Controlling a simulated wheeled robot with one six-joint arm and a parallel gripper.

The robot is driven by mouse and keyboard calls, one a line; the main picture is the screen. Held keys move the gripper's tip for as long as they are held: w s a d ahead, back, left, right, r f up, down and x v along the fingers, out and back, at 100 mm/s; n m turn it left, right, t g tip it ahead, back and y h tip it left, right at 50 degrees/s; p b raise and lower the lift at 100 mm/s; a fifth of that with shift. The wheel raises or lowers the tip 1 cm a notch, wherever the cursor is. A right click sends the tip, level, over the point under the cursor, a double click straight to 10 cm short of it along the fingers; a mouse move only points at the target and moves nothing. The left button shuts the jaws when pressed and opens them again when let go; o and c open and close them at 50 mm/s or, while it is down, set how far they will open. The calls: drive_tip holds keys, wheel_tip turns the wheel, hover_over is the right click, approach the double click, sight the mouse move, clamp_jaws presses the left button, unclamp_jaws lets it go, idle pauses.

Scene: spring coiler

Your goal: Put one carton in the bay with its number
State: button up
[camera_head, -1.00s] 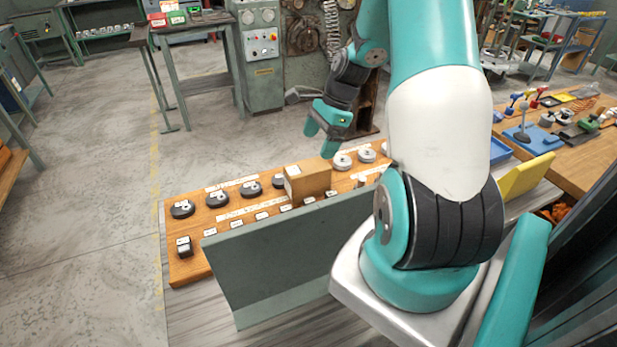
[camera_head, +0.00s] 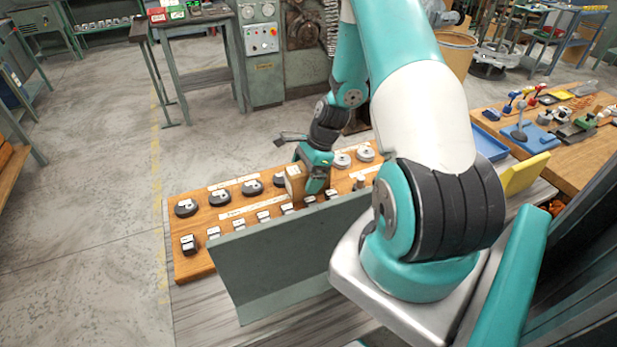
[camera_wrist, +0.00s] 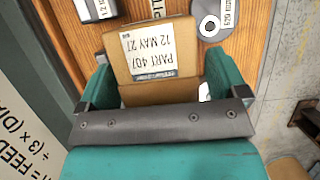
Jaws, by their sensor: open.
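The cardboard carton (camera_head: 294,184) stands on the wooden board, near its middle. In the wrist view the carton (camera_wrist: 158,62) has a white label reading "PART 407" with a date line. My gripper (camera_head: 312,172) is down at the carton in the head view and partly hides it. In the wrist view my gripper (camera_wrist: 160,75) is open, with one teal finger on each side of the carton. I cannot tell whether either finger touches it. I cannot make out a numbered bay in these views.
The wooden board (camera_head: 200,262) holds black discs (camera_head: 219,197), pale discs (camera_head: 342,160) and small labelled blocks. A grey-green panel (camera_head: 285,255) stands upright along its near side. A blue tray (camera_head: 489,144) and a yellow piece (camera_head: 525,174) are to the right. Open floor lies left.

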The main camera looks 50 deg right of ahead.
drive_tip(key=shift+f, duration=0.1)
drive_tip(key=c, duration=1.5)
